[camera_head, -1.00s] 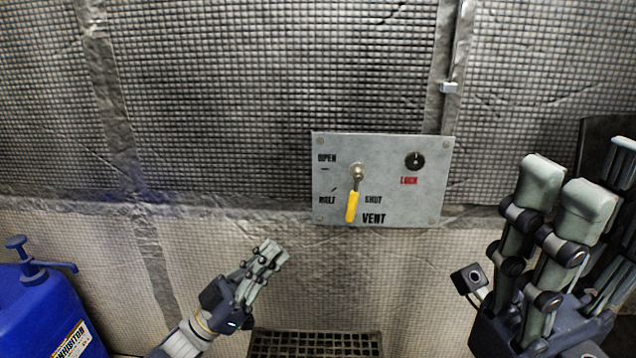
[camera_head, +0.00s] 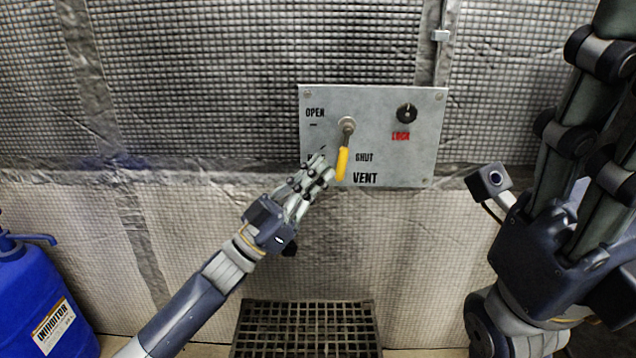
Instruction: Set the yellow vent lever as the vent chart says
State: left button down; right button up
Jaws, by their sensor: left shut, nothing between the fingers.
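The vent panel (camera_head: 395,160) is a grey plate on the padded wall, marked OPEN, SHUT, VENT and, partly covered by my fingers, a third label at lower left. The yellow vent lever (camera_head: 342,163) hangs from its pivot almost straight down, leaning slightly left, left of SHUT. My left gripper (camera_head: 324,166) is shut and empty, its fingertips just left of the lever's yellow grip; I cannot tell whether they touch. My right gripper (camera_head: 588,110) looms large at the right, its fingertips cut off or unclear. No vent chart shows.
A black keyhole-like knob (camera_head: 406,113) above the red LOCK label sits on the panel's right side. A blue inhibitor container (camera_head: 40,300) stands at lower left. A dark grate (camera_head: 305,328) lies below the panel. The wall around the panel is clear.

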pick_arm(q)
jog(key=shift+w+d, duration=0.1)
jog(key=shift+d, duration=0.05)
jog(key=shift+w+d+f+n+t, duration=0.2)
jog(key=shift+d+n+t, duration=0.3)
jog(key=shift+d, duration=0.1)
jog(key=shift+d+f+n+t, duration=0.1)
jog(key=shift+d+n+t, duration=0.1)
jog(key=shift+n+t, duration=0.55)
